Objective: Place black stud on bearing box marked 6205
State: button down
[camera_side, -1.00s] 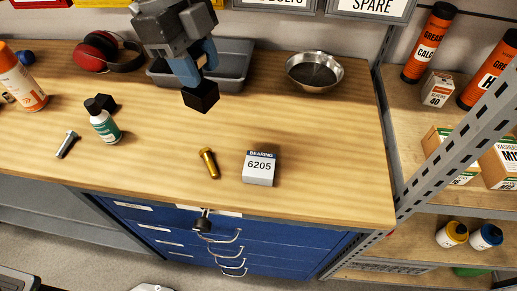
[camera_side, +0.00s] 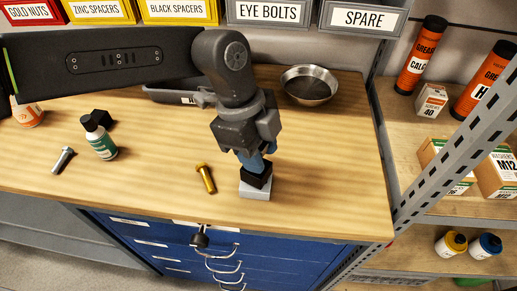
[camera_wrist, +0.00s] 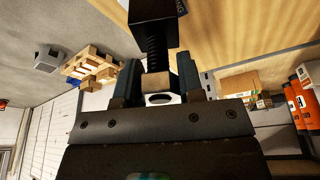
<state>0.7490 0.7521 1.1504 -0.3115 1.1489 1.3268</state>
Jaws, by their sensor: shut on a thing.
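The black stud (camera_wrist: 153,22) is a black block with a threaded shank, and its shank is between my fingers in the wrist view. In the side view, its black block (camera_side: 257,180) is right over the bearing box (camera_side: 254,193), under my gripper (camera_side: 254,163). My gripper, also in the wrist view (camera_wrist: 158,66), is shut on the stud. The block looks to be at the box's top, but I cannot tell whether its weight rests there. The block and gripper hide the 6205 marking.
A brass bolt (camera_side: 205,179) lies just left of the box. A green-labelled bottle (camera_side: 101,141), another black block (camera_side: 102,117) and a silver bolt (camera_side: 62,159) are further left. A metal bowl (camera_side: 309,85) stands behind. The bench right of the box is clear.

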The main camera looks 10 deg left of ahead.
jog(key=shift+f, duration=0.15)
jog(key=shift+f, duration=0.1)
jog(key=c, duration=0.7)
grip_release()
jog(key=shift+f, duration=0.15)
jog(key=shift+c, duration=0.2)
jog(key=v, duration=1.2)
jog(key=shift+r, duration=0.2)
jog(key=shift+w+a, duration=0.1)
